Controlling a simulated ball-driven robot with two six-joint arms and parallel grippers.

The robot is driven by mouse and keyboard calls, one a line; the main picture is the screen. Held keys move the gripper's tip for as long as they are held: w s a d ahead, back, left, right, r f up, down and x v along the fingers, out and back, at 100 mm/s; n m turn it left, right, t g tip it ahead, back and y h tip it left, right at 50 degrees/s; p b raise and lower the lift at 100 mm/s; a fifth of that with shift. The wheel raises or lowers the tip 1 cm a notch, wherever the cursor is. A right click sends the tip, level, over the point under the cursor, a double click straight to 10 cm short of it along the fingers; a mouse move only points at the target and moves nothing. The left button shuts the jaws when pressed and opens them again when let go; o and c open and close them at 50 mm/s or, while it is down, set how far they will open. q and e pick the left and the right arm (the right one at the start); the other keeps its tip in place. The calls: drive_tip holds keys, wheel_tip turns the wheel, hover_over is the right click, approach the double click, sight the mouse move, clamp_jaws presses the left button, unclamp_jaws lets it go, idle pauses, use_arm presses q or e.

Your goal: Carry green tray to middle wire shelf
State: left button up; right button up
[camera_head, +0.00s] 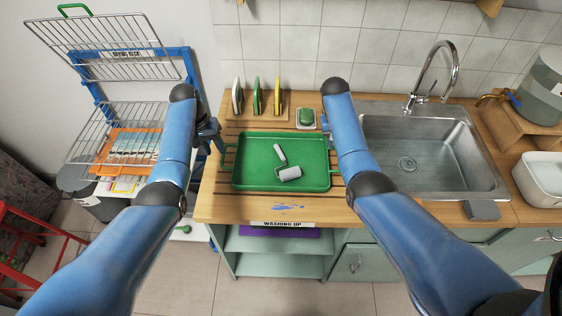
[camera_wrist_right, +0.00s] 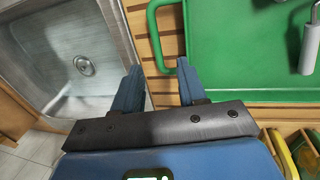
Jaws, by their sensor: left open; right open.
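The green tray (camera_head: 240,180) lies flat on the slatted wooden counter, with a small white-and-grey roller (camera_head: 290,173) in it. My left gripper (camera_head: 212,138) is open at the tray's left side, close to its left handle. My right gripper is mostly hidden behind its arm in the head view. In the right wrist view my right gripper (camera_wrist_right: 158,82) is open and empty, its fingers pointing at the tray's green handle (camera_wrist_right: 154,42), with a gap between. The blue-framed drying rack stands at left, with a wire shelf (camera_head: 88,128) below its top wire shelf (camera_head: 100,52).
An orange tray (camera_head: 104,155) with papers shows at the rack's lower level. Upright coloured boards (camera_head: 256,97) and a green soap (camera_head: 306,117) stand behind the tray. The sink (camera_head: 440,150) is to the right. A red metal frame (camera_head: 30,250) stands at lower left.

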sight(222, 161)
use_arm(q)
drive_tip(key=f, duration=0.2)
drive_tip(key=d+f, duration=0.1)
drive_tip(key=f, duration=0.1)
drive_tip(key=shift+s+d+f, duration=0.1)
drive_tip(key=shift+d+f, duration=0.1)
drive_tip(key=shift+f, duration=0.1)
use_arm(e)
drive_tip(key=f, duration=0.2)
drive_tip(key=d+f, duration=0.1)
drive_tip(key=f, duration=0.1)
drive_tip(key=shift+s+d+f, duration=0.1)
drive_tip(key=shift+d+f, duration=0.1)
drive_tip(key=shift+f, duration=0.15)
use_arm(q)
drive_tip(key=shift+f, duration=0.8)
use_arm(e)
drive_tip(key=shift+f, duration=0.75)
use_arm(q)
clamp_jaws()
use_arm(e)
clamp_jaws()
